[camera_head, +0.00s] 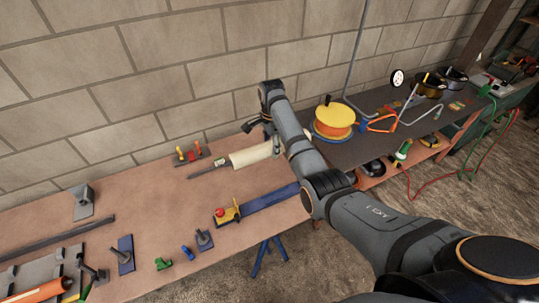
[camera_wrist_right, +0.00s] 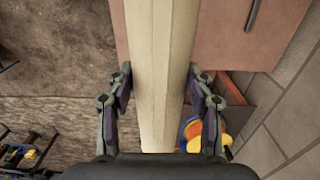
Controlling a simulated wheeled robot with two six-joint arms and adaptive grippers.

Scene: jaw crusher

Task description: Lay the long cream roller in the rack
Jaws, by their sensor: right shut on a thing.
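The long cream roller (camera_head: 250,155) is in my right gripper in the head view, with its dark shaft end pointing left over the brown table. In the right wrist view the roller (camera_wrist_right: 160,70) runs lengthwise between the two fingers. My right gripper (camera_wrist_right: 160,88) is shut on it; in the head view the gripper (camera_head: 272,138) is partly hidden by its own arm. The roller's far end is hidden behind that arm. A grey rack-like frame (camera_head: 40,268) lies at the lower left, cut by the picture edge. My left gripper is not in view.
A blue bar (camera_head: 268,198) with a yellow and red end lies near the front edge. Small blocks (camera_head: 192,155) and a grey bracket (camera_head: 83,202) stand towards the wall. A yellow-orange spool (camera_head: 334,116) is on the dark bench at right. The table's middle is mostly clear.

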